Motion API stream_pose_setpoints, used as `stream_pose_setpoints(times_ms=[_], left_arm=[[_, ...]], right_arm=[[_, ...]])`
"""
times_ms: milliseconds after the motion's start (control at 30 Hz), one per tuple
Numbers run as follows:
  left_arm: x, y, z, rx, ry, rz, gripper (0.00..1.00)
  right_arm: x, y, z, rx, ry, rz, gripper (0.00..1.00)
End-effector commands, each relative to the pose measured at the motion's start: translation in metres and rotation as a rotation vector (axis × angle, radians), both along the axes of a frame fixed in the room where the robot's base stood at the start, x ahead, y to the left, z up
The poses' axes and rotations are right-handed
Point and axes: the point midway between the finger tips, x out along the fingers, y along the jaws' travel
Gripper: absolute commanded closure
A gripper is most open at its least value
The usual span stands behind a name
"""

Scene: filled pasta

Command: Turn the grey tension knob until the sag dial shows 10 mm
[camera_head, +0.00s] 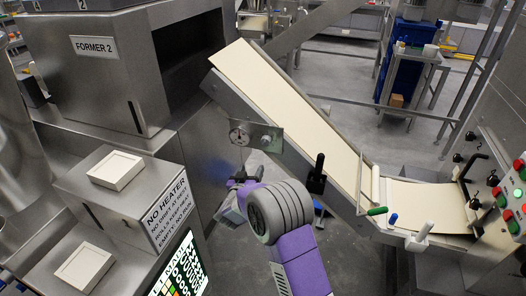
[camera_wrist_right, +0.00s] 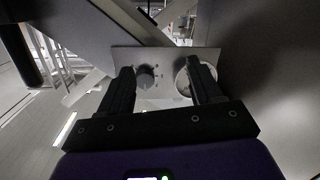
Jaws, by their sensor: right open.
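The grey tension knob (camera_head: 265,139) sits on a metal plate (camera_head: 268,128) on the side of the sloping conveyor. The round white sag dial (camera_head: 239,134) is beside it on the same plate; its reading is too small to tell. My right gripper (camera_head: 236,184) is below the plate, apart from it. In the right wrist view, my open gripper (camera_wrist_right: 160,68) faces the plate (camera_wrist_right: 165,53). The knob (camera_wrist_right: 146,77) shows between the fingers, nearer the left one. The dial (camera_wrist_right: 181,82) is partly hidden behind the right finger. My left gripper is out of view.
The conveyor (camera_head: 290,105) carries a pale sheet down to the right. A black handle (camera_head: 317,172) stands out from its side, right of the plate. The former cabinet (camera_head: 105,75) is on the left.

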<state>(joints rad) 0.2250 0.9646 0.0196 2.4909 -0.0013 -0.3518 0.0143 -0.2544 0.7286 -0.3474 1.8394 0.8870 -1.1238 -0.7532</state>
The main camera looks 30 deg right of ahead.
Motion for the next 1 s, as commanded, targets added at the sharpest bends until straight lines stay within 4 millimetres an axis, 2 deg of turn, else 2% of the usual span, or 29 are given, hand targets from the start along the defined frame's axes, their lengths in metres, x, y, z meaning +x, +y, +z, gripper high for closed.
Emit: stream_pose_setpoints(times_ms=[33, 100, 200, 633, 800, 1000], left_arm=[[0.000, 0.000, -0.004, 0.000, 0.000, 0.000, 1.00], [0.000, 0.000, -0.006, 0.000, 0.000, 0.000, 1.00], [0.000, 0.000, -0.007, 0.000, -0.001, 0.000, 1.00], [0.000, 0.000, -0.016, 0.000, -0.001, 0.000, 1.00], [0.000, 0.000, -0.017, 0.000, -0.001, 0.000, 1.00], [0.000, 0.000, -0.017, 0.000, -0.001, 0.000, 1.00]], right_arm=[[0.001, -0.005, 0.020, -0.029, -0.040, -0.043, 0.36], [0.000, -0.011, 0.039, -0.057, -0.072, -0.095, 0.36], [-0.001, -0.018, 0.053, -0.077, -0.091, -0.135, 0.36], [0.035, -0.067, 0.053, -0.080, -0.092, -0.140, 0.36], [0.042, -0.076, 0.054, -0.080, -0.092, -0.138, 0.36], [0.043, -0.077, 0.054, -0.079, -0.091, -0.138, 0.36]])
